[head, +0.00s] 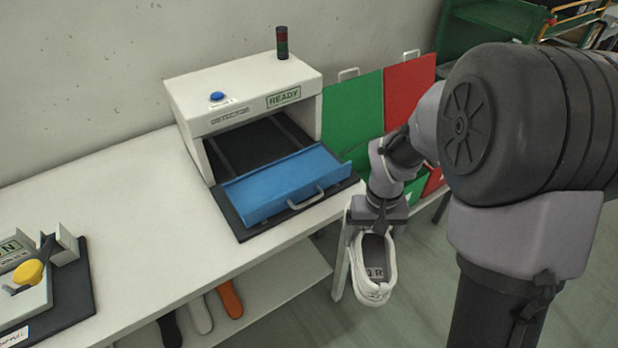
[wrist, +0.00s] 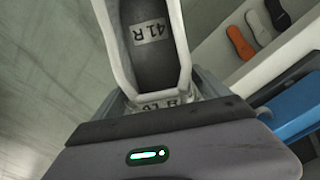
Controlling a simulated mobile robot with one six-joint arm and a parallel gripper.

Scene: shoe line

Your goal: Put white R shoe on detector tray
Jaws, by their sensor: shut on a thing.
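My gripper (head: 376,219) is shut on the white R shoe (head: 372,290) and holds it in the air, toe downward, off the front right corner of the table. In the wrist view the white shoe (wrist: 183,70) shows its dark insole with a "41 R" label. The blue detector tray (head: 275,183) is pulled out of the white detector (head: 245,95), with a grey handle at its front; it looks empty. The tray lies to the left of the shoe, and the two are apart. The tray's edge also shows in the wrist view (wrist: 295,112).
The detector has a "READY" sign, a blue button (head: 217,96) and a dark signal tower (head: 282,43). Green (head: 352,112) and red (head: 409,90) panels stand behind. A fixture with a yellow knob (head: 27,271) is at left. Insoles (head: 230,299) lie on the lower shelf. The table's middle is clear.

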